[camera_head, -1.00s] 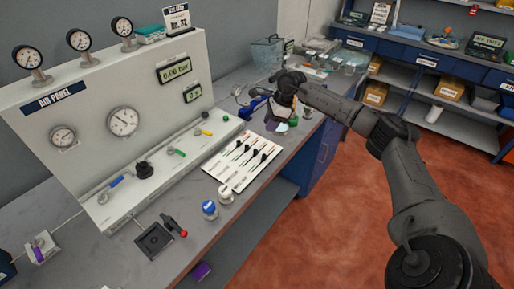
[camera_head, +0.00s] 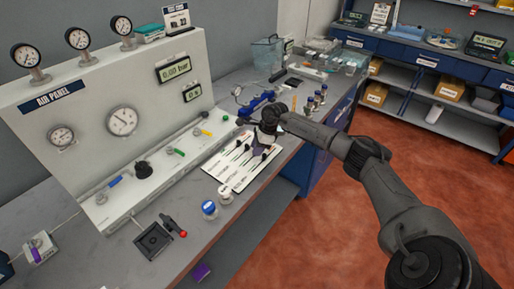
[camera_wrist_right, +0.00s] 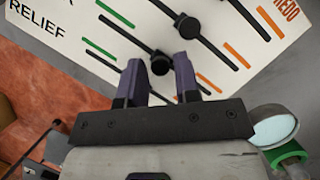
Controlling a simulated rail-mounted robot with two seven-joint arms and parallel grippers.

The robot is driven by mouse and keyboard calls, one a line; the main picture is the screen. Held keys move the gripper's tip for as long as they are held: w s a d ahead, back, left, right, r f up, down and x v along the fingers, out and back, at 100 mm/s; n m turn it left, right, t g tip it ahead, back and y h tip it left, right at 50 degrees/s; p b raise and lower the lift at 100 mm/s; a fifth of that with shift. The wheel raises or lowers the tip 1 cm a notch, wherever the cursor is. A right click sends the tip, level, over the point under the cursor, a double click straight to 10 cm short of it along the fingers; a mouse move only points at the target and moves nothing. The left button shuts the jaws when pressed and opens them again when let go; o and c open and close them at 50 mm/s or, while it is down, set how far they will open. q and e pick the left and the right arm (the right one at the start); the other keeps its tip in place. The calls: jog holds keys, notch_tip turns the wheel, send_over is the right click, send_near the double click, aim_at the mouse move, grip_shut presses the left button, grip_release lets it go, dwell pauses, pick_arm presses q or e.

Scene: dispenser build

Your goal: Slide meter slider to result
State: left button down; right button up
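The white slider board (camera_head: 238,184) lies on the bench in front of the air panel, with several black sliders in slots. In the right wrist view the board (camera_wrist_right: 215,12) fills the top, with "RELIEF" and "REDO" lettering and green and orange marks. My right gripper (camera_head: 262,147) is over the board's far right part. In the wrist view its two fingers (camera_wrist_right: 160,72) are apart, with a black slider knob (camera_wrist_right: 160,62) showing between their tips. I cannot tell whether they touch it. Labels for meter and result are not readable. My left gripper is not in view.
The air panel (camera_head: 75,105) with gauges stands along the back. Blue-capped (camera_head: 209,208) and white-capped (camera_head: 226,196) jars stand close to the board's near edge. Small bottles (camera_head: 310,103) stand beyond my gripper.

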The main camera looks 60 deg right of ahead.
jog(key=shift+c, duration=0.3)
jog(key=c, duration=0.4)
grip_shut()
jog(key=shift+d+f+b, duration=0.2)
jog(key=shift+d+b, duration=0.15)
jog(key=shift+d, duration=0.05)
jog(key=d+b, duration=0.1)
jog(key=d, duration=0.1)
jog(key=d+b, duration=0.1)
jog(key=d, duration=0.3)
jog(key=shift+s+r+b, duration=0.1)
jog(key=shift+s+b, duration=0.3)
